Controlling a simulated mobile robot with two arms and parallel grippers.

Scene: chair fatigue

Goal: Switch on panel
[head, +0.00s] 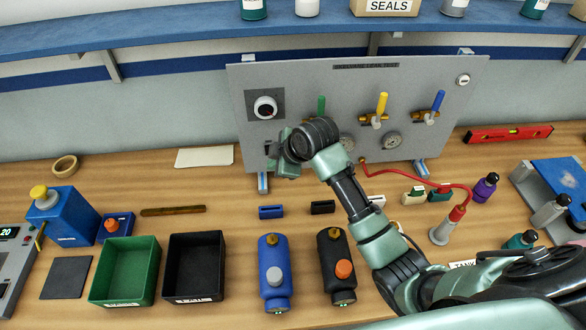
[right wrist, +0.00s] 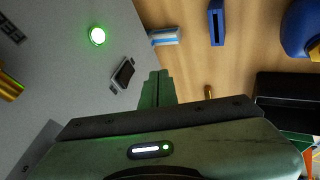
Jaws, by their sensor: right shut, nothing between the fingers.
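The grey panel (head: 290,100) stands upright at the back of the bench and also shows in the right wrist view (right wrist: 65,80). In the right wrist view a black rocker switch (right wrist: 122,74) sits on it, near a round lamp (right wrist: 97,36) that glows green. My right gripper (head: 281,162) is in front of the panel's lower left part and hides some of it in the head view. Its green fingers (right wrist: 157,80) are shut and empty, just beside the switch; I cannot tell if they touch anything. My left gripper is not in view.
The panel carries a dial (head: 265,107), a yellow-handled valve (head: 381,105), a blue-handled valve (head: 437,103) and gauges. A red hose (head: 410,174) runs from it to the right. Green (head: 124,272) and black (head: 194,268) bins and two bottles stand in front. A blue shelf (head: 200,37) hangs above.

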